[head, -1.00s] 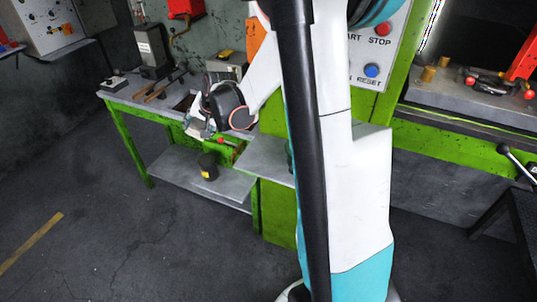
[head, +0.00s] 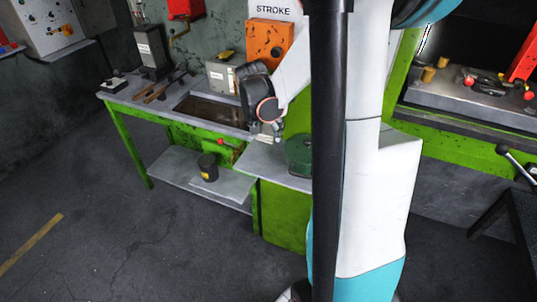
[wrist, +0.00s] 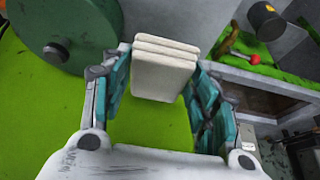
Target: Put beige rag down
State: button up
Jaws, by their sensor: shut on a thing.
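The beige rag (wrist: 163,72) is a thick folded pad in the wrist view, between the two teal-padded fingers of my gripper (wrist: 160,78). My gripper is shut on it. In the head view my gripper (head: 268,132) is over the left part of the low grey shelf top (head: 262,162) beside the workbench. The rag is mostly hidden or too small to make out there. Whether the rag touches the surface I cannot tell.
A dark green round object (head: 300,156) stands on the shelf top to the right; it is also at upper left in the wrist view (wrist: 65,32). The workbench (head: 150,104) with a recessed tray (head: 208,108) is left. A dark can (head: 208,167) stands on its lower shelf.

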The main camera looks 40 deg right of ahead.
notch_tip(320, 180, down, 9)
jog(key=b, duration=0.3)
jog(key=shift+f, duration=0.15)
jog(key=shift+c, duration=0.7)
jog(key=o, duration=1.1)
jog(key=shift+f, duration=0.1)
jog(key=p+v, duration=0.4)
jog(key=v, duration=0.9)
jog(key=shift+a+r+p, duration=0.25)
jog(key=shift+a+p, duration=0.1)
jog(key=shift+p, duration=0.05)
